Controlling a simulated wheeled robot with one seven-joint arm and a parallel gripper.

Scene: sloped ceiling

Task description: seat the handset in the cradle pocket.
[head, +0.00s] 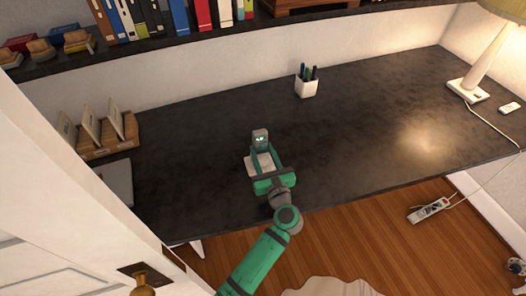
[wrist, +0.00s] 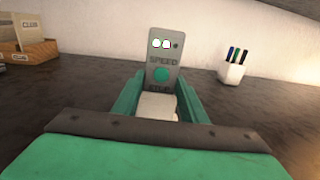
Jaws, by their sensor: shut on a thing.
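The handset (head: 260,138) is a grey upright block. My green gripper (head: 264,156) is shut on the handset's lower part, with one finger on each side in the wrist view (wrist: 161,90). A whitish piece, which looks like the cradle (head: 250,166), lies under and around the gripper on the dark desk. It also shows between the fingers in the wrist view (wrist: 158,106). Its pocket and the handset's bottom end are hidden.
A white pen cup (head: 306,87) stands behind and to the right. A wooden file box (head: 103,143) and a grey flat item (head: 116,182) are at the left. A lamp (head: 468,90) stands far right. The desk right of my gripper is clear.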

